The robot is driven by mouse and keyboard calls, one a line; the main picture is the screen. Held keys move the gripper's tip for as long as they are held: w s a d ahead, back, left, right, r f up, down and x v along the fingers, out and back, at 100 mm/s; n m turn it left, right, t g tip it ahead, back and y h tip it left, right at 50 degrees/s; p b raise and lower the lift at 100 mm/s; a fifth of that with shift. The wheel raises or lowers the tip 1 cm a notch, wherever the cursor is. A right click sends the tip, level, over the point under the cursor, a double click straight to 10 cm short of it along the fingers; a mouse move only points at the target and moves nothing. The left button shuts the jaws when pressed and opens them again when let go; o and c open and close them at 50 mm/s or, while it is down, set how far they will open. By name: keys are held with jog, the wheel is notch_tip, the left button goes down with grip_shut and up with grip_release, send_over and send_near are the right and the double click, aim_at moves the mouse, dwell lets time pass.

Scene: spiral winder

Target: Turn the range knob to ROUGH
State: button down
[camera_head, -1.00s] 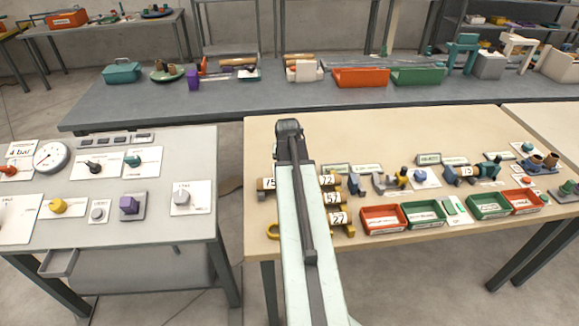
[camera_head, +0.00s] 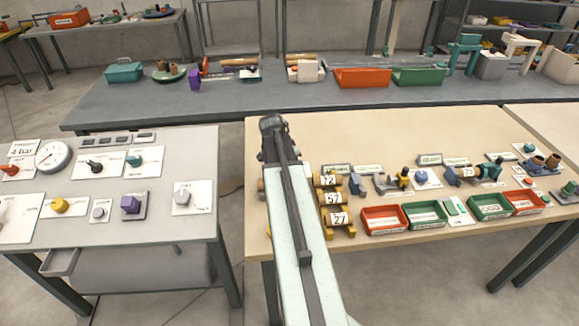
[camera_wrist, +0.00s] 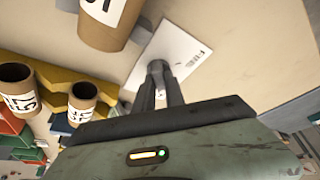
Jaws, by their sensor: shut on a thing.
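In the wrist view my gripper (camera_wrist: 158,85) points down at a white plate (camera_wrist: 184,48) with small dark print, on a beige surface. Its two dark fingers are closed together on a small grey knob (camera_wrist: 158,66) at the plate. The fingers cover most of the knob, and I cannot read the print or see a pointer.
Paper-labelled tubes (camera_wrist: 82,104) on a yellow rack (camera_wrist: 60,78) stand close to my gripper. One large tube (camera_wrist: 108,22) is very near it. The left table (camera_head: 150,225) holds several other knobs and a gauge (camera_head: 53,157). The beige table's back left is clear.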

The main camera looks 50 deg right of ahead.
jog(key=shift+a, duration=0.15)
jog(key=c, duration=1.4)
grip_release()
jog(key=shift+r, duration=0.1)
jog(key=p+v, duration=0.7)
jog(key=shift+r, duration=0.3)
jog(key=shift+a, duration=0.1)
